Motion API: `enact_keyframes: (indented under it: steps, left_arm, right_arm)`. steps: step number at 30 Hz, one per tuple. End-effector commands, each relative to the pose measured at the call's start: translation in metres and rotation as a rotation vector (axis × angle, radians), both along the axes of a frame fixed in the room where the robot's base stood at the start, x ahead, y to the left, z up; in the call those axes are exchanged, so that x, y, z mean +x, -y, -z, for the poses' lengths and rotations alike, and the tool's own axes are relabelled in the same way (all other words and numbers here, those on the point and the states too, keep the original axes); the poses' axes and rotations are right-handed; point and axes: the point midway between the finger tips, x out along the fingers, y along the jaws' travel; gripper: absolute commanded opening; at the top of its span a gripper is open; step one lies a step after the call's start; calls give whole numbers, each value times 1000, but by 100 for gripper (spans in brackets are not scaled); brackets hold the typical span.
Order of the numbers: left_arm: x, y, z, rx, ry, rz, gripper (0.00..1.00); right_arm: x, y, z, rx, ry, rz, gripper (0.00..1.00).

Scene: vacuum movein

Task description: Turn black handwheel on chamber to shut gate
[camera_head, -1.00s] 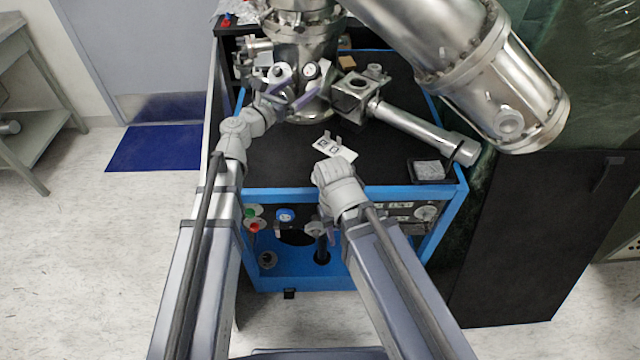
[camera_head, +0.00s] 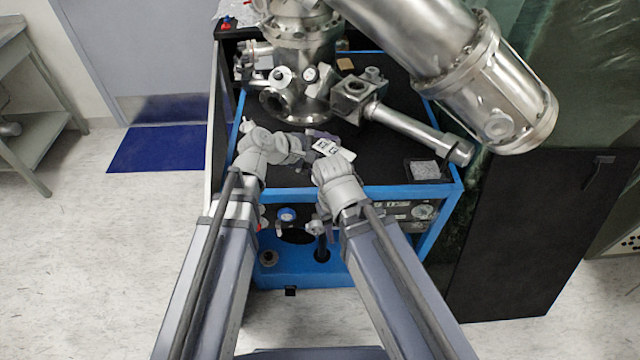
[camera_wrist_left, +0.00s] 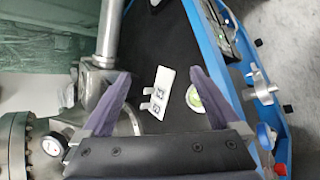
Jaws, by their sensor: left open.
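The steel chamber (camera_head: 298,48) stands at the back of the blue-framed cart, with small round dials on its front. I cannot make out a black handwheel on it in either view. My left gripper (camera_head: 318,138) is over the black cart top, in front of and below the chamber, pointing right.
A steel tube (camera_head: 415,130) runs from a square block on the chamber to the right. A large steel cylinder (camera_head: 490,95) overhangs the cart's right side. A small dark tray (camera_head: 424,170) lies at the right of the top. A blue mat (camera_head: 155,148) is left on the floor.

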Motion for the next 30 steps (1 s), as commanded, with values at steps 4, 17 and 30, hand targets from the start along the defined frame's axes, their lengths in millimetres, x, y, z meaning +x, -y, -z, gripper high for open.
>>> enact_keyframes:
  steps: [4,17,30]
  left_arm:
    - [-23,-1,13,149,40,130,96]
    - [-60,-16,38,420,99,386,96]
    - [-62,-18,40,441,103,407,96]
  right_arm:
    - [0,0,-6,0,0,0,42]
    - [0,0,-13,0,0,0,42]
    - [0,0,-13,0,0,0,42]
